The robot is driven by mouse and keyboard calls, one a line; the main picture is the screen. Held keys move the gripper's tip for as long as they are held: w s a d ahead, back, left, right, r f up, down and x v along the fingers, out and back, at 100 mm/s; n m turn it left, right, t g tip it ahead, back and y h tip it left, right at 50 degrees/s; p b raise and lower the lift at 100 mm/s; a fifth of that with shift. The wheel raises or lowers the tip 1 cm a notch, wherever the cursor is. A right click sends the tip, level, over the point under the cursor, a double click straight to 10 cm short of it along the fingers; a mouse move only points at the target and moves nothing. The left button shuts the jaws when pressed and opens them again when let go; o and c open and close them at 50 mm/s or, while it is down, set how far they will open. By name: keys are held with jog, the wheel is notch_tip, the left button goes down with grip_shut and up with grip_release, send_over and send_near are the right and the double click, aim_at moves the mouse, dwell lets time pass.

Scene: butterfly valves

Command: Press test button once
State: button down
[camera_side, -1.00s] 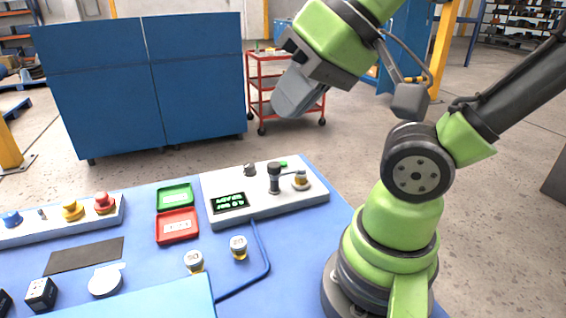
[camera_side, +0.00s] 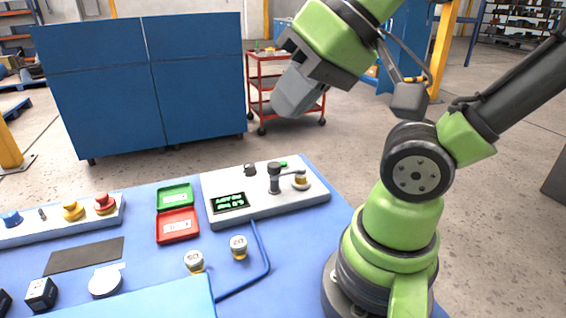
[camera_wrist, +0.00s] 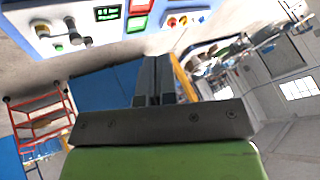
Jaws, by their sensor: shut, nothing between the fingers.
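A white test station (camera_side: 225,184) stands at the back of the blue table, with a display (camera_side: 230,201) showing green text too small to read. A small green button (camera_side: 283,164) sits on its far edge; it also shows in the wrist view (camera_wrist: 58,48). A black knob (camera_side: 249,169) and a dark upright fixture (camera_side: 274,178) with an arm reaching over a brass-coloured part (camera_side: 301,182) are on top. My gripper (camera_side: 285,105) is shut and empty, high above and behind the station, touching nothing. Its closed fingers show in the wrist view (camera_wrist: 154,70).
A green tray (camera_side: 175,189) and a red tray (camera_side: 160,231) lie left of the station. A white strip (camera_side: 40,230) carries blue, yellow and red buttons. Two round parts (camera_side: 194,261) (camera_side: 239,246) stand in front, beside a blue hose (camera_side: 262,250).

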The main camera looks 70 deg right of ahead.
jog(key=w+d+m+y, duration=0.1)
jog(key=w+d+m, duration=0.3)
jog(key=w+m, duration=0.45)
jog(key=m+t+h, duration=0.2)
jog(key=m+h, duration=0.2)
jog(key=m, duration=1.1)
send_over(283, 164)
notch_tip(283, 164, down, 17)
jog(key=shift+d+r, duration=0.15)
jog(key=shift+r, duration=0.05)
jog(key=shift+w+y, duration=0.1)
jog(key=shift+y, duration=0.2)
jog(key=shift+f, duration=4.4)
jog(key=shift+f, duration=0.15)
